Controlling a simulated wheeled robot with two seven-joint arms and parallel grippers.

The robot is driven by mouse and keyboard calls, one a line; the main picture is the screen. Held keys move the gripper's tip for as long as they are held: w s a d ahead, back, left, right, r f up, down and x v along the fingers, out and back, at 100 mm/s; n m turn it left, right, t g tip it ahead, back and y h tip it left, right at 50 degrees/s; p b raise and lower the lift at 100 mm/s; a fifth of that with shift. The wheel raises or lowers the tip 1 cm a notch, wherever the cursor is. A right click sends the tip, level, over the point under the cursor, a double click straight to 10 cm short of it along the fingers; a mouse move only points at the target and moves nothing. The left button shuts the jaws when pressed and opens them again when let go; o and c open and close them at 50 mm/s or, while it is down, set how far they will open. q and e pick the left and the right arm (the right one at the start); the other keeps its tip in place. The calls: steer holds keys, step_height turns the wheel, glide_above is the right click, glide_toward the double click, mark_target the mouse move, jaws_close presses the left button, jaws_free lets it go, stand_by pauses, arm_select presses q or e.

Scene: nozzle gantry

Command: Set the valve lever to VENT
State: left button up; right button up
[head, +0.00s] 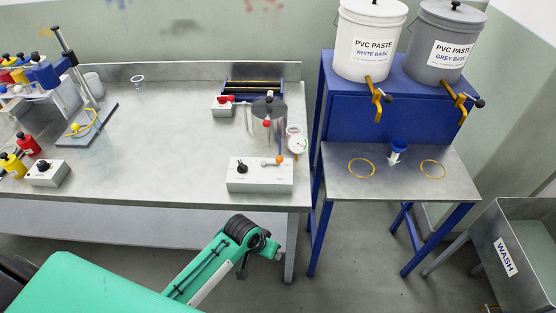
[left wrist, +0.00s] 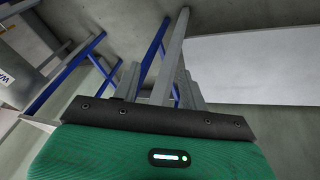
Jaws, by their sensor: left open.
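A pale control box (head: 260,181) sits near the front right corner of the steel workbench. It carries a black knob (head: 242,168) on its left and a small lever (head: 272,162) with an orange end on its right. The labels are too small to read, so I cannot tell which setting the lever points to. My left gripper (head: 258,256) is in front of the bench, apart from and below the box. It is open and empty; the left wrist view shows its fingers (left wrist: 160,90) toward floor and table legs. My right gripper is not in view.
The workbench front edge (head: 150,204) lies between my arm and the box. A blue stand (head: 345,104) with paste buckets is right. The bench middle is clear.

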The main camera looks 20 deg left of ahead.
arm_select(q)
step_height(320, 180, up, 9)
steer(key=d+m+b, duration=0.1)
steer(key=d, duration=0.1)
steer(key=n+g, duration=0.3)
steer(key=n, duration=0.1)
glide_toward(278, 157)
steer(key=shift+y, duration=0.3)
steer(key=f, duration=0.2)
steer(key=d+f+p, duration=0.1)
steer(key=f, duration=0.2)
steer(key=d+f+p, duration=0.1)
steer(key=f, duration=0.1)
steer(key=shift+f, duration=0.35)
steer(key=shift+d+f, duration=0.15)
steer(key=shift+f, duration=0.4)
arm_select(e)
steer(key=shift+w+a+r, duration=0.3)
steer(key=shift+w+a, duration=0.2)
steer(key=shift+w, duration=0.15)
arm_select(q)
jaws_close()
